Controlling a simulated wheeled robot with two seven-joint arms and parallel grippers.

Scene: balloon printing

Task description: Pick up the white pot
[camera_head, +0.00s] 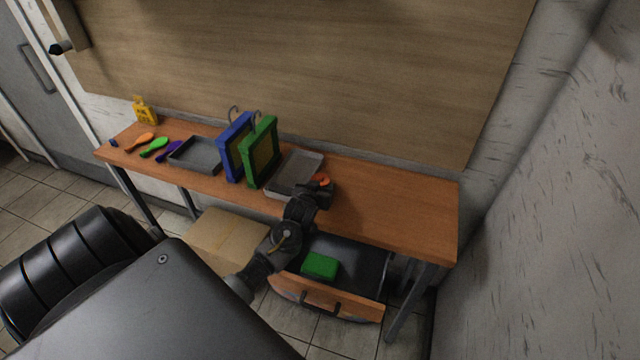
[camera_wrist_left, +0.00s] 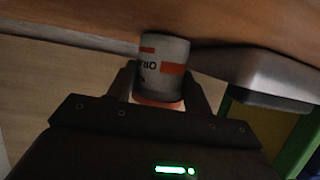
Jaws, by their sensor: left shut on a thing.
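The white pot (camera_wrist_left: 166,62) has orange marks and dark lettering that shows upside down in the left wrist view. It sits between the two fingers of my left gripper (camera_wrist_left: 165,92), which is shut on it. In the head view my left gripper (camera_head: 322,187) is at the table's front part, just right of a grey tray. Only an orange bit of the pot (camera_head: 321,180) shows there, the rest being hidden by the gripper. I cannot tell whether the pot touches the table. My right gripper is not in view.
The grey tray (camera_head: 297,170) is close left of my gripper, with green (camera_head: 261,152) and blue (camera_head: 232,142) frames beyond it. The wooden table (camera_head: 400,205) is clear to the right.

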